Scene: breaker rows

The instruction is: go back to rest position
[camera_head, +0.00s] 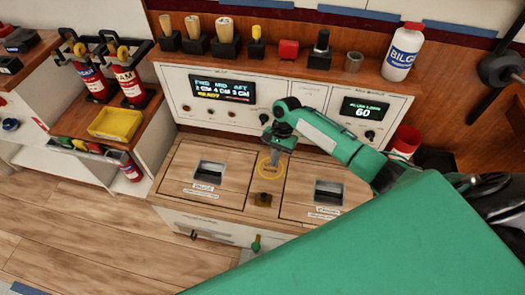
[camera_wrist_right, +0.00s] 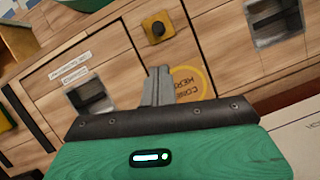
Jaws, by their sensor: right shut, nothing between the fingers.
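My right gripper (camera_head: 272,168) hangs over the middle of the wooden counter in the head view, its green arm reaching in from the right. Its narrow grey fingers are together and hold nothing; they also show in the wrist view (camera_wrist_right: 158,84). In the head view the fingers overlap a yellow ring marking (camera_head: 261,173) on the counter. The ring shows beside the fingers in the wrist view (camera_wrist_right: 206,82). I cannot tell how high the fingertips are above the counter. My left gripper is not in view.
Two hatches with recessed handles (camera_head: 208,171) (camera_head: 328,192) flank a dark knob (camera_head: 263,199). Behind stands a control panel (camera_head: 230,115) with displays. Its shelf holds several tools and a white bottle (camera_head: 403,52). A yellow tray (camera_head: 115,124) and extinguishers (camera_head: 130,84) are at left.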

